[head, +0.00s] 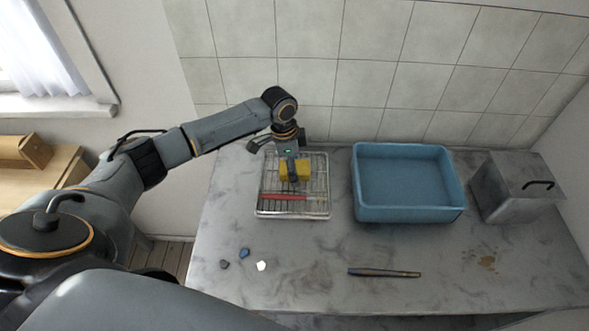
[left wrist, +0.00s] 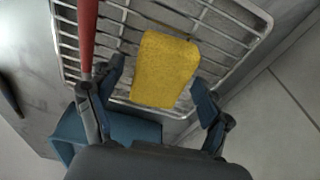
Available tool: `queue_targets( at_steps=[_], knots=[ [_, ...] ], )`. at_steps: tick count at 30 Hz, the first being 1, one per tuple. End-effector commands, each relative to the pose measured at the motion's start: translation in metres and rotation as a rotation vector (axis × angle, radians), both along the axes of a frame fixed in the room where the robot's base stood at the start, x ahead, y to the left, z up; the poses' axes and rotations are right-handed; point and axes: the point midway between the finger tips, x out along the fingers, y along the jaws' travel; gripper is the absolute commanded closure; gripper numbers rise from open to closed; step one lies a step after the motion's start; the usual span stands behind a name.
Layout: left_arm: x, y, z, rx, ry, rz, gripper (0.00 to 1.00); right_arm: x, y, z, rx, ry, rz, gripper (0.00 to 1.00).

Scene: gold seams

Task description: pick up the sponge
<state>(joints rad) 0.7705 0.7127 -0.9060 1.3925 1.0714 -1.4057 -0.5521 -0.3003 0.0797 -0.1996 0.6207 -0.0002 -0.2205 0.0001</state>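The yellow sponge (head: 296,169) lies on the wire rack (head: 265,205) on the counter, partly hidden by my gripper in the head view. In the left wrist view the sponge (left wrist: 166,69) sits ahead of and between the fingers of my left gripper (left wrist: 160,92). The left gripper (head: 291,155) is open over the rack. One finger is on each side of the sponge, with a gap visible; I cannot tell the exact height above it. My right gripper is not in view.
A red-handled tool (head: 290,197) lies on the rack close to the sponge. A blue basin (head: 405,212) stands right of the rack, then a grey lidded box (head: 508,190). A dark stick-like tool (head: 383,272) and small shards (head: 244,253) lie at the front. A tiled wall (head: 370,85) is behind.

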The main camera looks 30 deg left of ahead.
Motion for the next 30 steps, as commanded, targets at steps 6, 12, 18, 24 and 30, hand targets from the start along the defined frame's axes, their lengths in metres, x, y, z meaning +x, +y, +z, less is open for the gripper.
queue_targets(
  at_steps=[6,12,18,24,30],
  knots=[
    [0.0,0.0,0.0,0.0,0.0,0.0,0.62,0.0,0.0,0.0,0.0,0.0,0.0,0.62],
    [0.0,0.0,0.0,0.0,0.0,0.0,0.63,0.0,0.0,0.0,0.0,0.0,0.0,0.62],
    [0.0,0.0,0.003,0.0,0.0,0.0,0.63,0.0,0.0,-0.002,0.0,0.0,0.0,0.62],
    [0.001,0.0,0.02,-0.002,-0.005,-0.001,0.63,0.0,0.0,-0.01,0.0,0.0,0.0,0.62],
    [-0.018,0.003,0.052,0.001,-0.002,-0.004,0.63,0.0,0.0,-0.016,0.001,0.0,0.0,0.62]
  ],
)
